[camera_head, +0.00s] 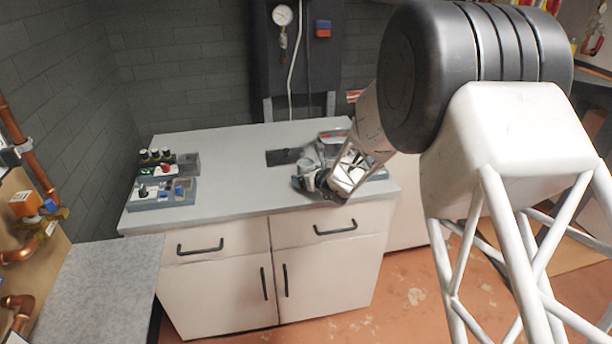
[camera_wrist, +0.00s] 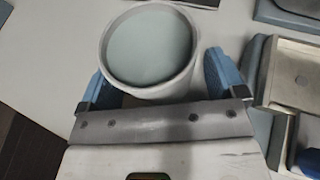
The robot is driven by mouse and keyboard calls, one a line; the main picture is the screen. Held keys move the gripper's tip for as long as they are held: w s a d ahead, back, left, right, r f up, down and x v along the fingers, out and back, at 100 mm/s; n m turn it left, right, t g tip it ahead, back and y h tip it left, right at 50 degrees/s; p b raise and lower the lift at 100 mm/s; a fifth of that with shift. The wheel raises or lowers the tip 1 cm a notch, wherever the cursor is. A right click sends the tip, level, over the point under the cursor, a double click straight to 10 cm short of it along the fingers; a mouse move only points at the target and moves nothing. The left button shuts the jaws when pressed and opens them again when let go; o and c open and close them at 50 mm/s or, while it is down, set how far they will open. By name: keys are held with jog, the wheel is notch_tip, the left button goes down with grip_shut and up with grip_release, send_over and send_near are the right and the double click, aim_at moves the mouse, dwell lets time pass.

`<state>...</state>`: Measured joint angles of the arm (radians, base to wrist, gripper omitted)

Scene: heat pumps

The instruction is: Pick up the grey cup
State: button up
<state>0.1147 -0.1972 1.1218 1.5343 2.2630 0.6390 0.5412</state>
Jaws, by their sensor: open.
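The grey cup (camera_wrist: 150,50) stands on the pale worktop in the wrist view, its round rim and pale grey-green inside seen from above. My gripper (camera_wrist: 160,78) is open, with one blue-padded finger to the left of the cup and the other to its right. The near part of the cup's wall lies between the fingers; I cannot tell whether either pad touches it.
The grey worktop (camera_head: 225,190) tops a white cabinet. Grey trays with small parts (camera_head: 163,193) stand at its left, and a dark flat piece (camera_head: 284,156) lies near the back. A grey and cream tray (camera_wrist: 290,75) is close to the right finger. The worktop's middle is clear.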

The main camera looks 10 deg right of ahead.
aim_at(311, 168)
jog(key=shift+c, duration=0.3)
jog(key=c, duration=1.1)
jog(key=shift+r, duration=0.6)
jog(key=shift+r, duration=1.2)
jog(key=shift+s+a+r, duration=0.1)
jog(key=shift+s+r, duration=0.15)
jog(key=shift+s, duration=2.3)
jog(key=shift+s+d+r, duration=0.1)
jog(key=shift+s+r, duration=0.15)
jog(key=shift+s, duration=2.35)
jog(key=shift+s+a+r, duration=0.1)
jog(key=shift+s+r, duration=0.15)
jog(key=shift+s, duration=2.3)
jog(key=shift+s, duration=0.3)
